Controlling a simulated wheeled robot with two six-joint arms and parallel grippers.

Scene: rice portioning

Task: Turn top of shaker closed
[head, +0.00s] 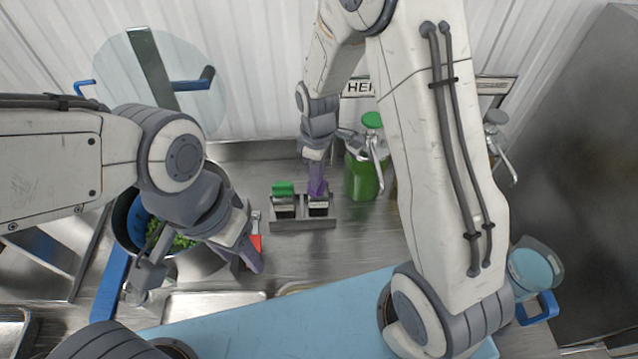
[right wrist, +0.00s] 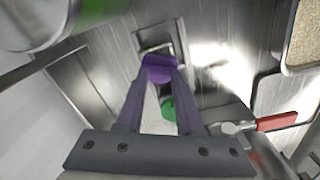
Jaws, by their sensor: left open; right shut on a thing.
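The purple-topped shaker (head: 319,211) stands in the right slot of a small metal holder (head: 305,225). In the right wrist view its purple top (right wrist: 159,66) sits between my fingertips. My right gripper (head: 317,188) reaches down from above and is shut on that top. It also shows in the right wrist view (right wrist: 160,78). A second shaker with a green top (head: 283,188) stands in the left slot; its green top also shows in the right wrist view (right wrist: 169,109). My left gripper (head: 200,270) is open, low over the counter by the pot. Whether the top is turned open or closed cannot be told.
A pot (head: 128,225) with green contents stands at the left, partly behind my left arm. A green bottle (head: 362,178) stands close right of the holder. A red-handled tool (right wrist: 276,121) lies near the holder. A blue board (head: 300,325) covers the front.

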